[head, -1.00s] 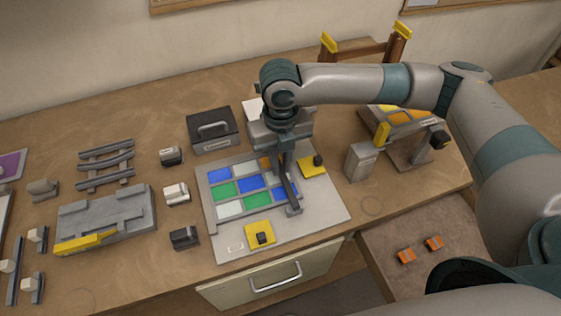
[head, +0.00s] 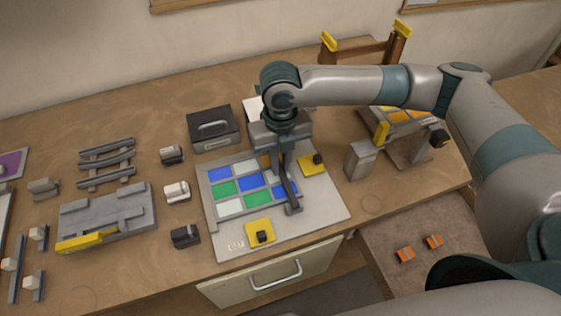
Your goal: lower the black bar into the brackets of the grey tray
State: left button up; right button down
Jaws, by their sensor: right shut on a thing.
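The grey tray (head: 329,208) lies on the bench in front of me and bears a panel of blue, green, white and orange glass panes (head: 224,188). My right gripper (head: 284,156) is over the right side of the panel, pointing down. It is shut on the black bar (head: 290,192), a dark grey strip running toward the tray's front along the panel's right side. My gripper hides the bar's far end. I cannot tell whether the bar touches the tray or its brackets. My left gripper is not in view.
Yellow pads with black knobs sit on the tray at the front (head: 261,234) and right (head: 313,164). A black case (head: 212,130) stands behind. A grey block (head: 359,160) stands right of the tray. A grey fixture (head: 105,215) lies left, with small clamps between.

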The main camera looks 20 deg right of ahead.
jog(key=shift+f, duration=0.2)
jog(key=shift+f, duration=0.7)
jog(key=c, duration=1.7)
grip_release()
jog(key=shift+r, duration=0.1)
jog(key=shift+r+p, duration=3.4)
jog(key=shift+r, duration=0.05)
jog(key=shift+f, duration=0.1)
